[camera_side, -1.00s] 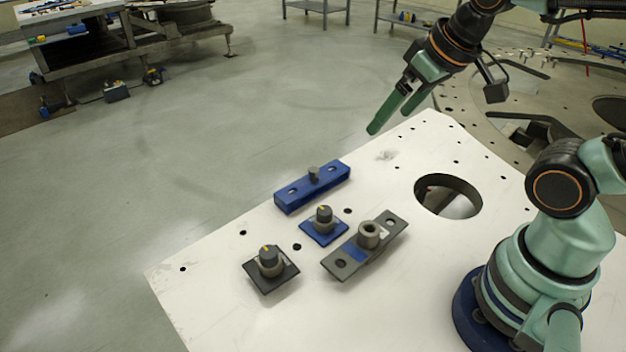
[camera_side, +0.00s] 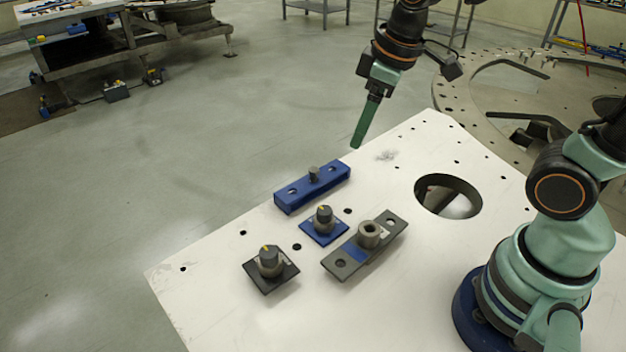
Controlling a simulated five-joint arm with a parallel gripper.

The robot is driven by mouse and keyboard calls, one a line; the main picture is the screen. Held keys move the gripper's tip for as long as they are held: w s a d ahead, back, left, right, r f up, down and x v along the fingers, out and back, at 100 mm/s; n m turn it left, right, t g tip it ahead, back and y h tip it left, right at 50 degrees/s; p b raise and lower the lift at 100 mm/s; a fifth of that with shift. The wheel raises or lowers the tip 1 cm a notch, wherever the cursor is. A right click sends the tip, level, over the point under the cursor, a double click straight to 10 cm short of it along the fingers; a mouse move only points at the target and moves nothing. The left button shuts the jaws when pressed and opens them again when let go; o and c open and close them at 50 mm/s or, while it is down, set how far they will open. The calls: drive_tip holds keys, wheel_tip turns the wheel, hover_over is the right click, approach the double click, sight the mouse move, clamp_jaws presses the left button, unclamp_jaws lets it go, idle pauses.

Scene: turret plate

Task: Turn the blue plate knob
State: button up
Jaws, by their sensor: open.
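The knob with the blue base plate (camera_side: 324,219) stands on the white plate. It is dark grey with a yellow mark on top. A similar knob on a black base plate (camera_side: 269,263) stands to its lower left. My gripper (camera_side: 358,145) hangs in the air above the far edge of the white plate, above and to the right of the blue plate knob and apart from it. Its fingers point down and overlap in this view, so the gap between them is hidden. It holds nothing that I can see.
A blue block with a grey peg (camera_side: 313,187) lies just behind the blue plate knob. A grey bracket with a round socket (camera_side: 367,244) lies to its right. The white plate (camera_side: 220,295) has a large round hole (camera_side: 448,197) at right. Its front left is bare.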

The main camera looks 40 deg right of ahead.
sight(324, 210)
drive_tip(key=w+a+f+n+g, duration=0.1)
drive_tip(key=f+n, duration=0.1)
drive_tip(key=f, duration=0.4)
drive_tip(key=w+a+f+n+g, duration=0.1)
drive_tip(key=a+f+n, duration=0.1)
drive_tip(key=f, duration=0.4)
drive_tip(key=w+a+f+n+g, duration=0.1)
drive_tip(key=w+f+n, duration=0.1)
drive_tip(key=f, duration=0.5)
drive_tip(key=shift+w+a+n, duration=0.1)
drive_tip(key=shift+a+n, duration=0.25)
drive_tip(key=shift+n, duration=0.25)
clamp_jaws()
